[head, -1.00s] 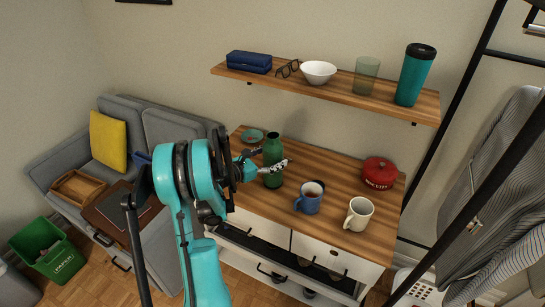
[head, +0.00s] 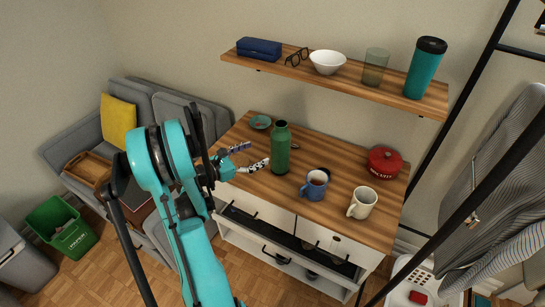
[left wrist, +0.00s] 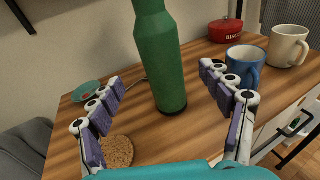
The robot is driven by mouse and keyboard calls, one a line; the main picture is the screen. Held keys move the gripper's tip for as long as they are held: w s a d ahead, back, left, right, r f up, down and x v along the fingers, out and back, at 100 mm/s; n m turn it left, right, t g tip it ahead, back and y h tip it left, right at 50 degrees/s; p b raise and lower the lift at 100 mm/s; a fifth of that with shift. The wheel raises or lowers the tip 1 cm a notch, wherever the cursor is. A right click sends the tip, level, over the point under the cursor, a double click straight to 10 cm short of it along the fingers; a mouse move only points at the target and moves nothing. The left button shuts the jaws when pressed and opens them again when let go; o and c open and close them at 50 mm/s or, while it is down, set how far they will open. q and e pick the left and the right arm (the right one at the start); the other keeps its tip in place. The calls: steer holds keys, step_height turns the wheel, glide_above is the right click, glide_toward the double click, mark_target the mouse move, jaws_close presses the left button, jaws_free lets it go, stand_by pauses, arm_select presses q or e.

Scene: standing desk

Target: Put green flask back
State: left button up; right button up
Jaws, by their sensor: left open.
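The green flask (head: 281,148) stands upright on the wooden desk top, left of the blue mug. In the left wrist view the flask (left wrist: 160,60) rises between and beyond my two open fingers, with its top cut off by the frame. My left gripper (head: 246,157) is open and empty, just left of the flask in the head view. Its fingers (left wrist: 170,110) point towards the flask with a gap on both sides, and I see no contact. A round cork coaster (left wrist: 117,151) lies on the desk by the left finger. My right gripper is not in view.
A blue mug (head: 315,184), a white mug (head: 362,203) and a red biscuit pot (head: 384,161) stand right of the flask. A small teal dish (head: 260,122) lies behind. The shelf (head: 345,83) above holds a teal tumbler (head: 425,68), glass, bowl, glasses and blue case.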

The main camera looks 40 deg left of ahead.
arm_select(q)
steer(key=w+d+r+m+g+h, duration=0.1)
steer(key=w+d+m+g, duration=0.15)
steer(key=d+m, duration=0.6)
steer(key=w+d+r+m+g, duration=0.1)
steer(key=d+m+g, duration=0.35)
steer(key=d, duration=0.65)
steer(key=s+d+r+m+g+y, duration=0.2)
steer(key=s+d+m, duration=1.1)
steer(key=m, duration=0.8)
steer(key=shift+s+d+y, duration=0.15)
steer(key=shift+d+y, duration=0.65)
steer(key=shift+d, duration=0.2)
steer(key=shift+r, duration=0.1)
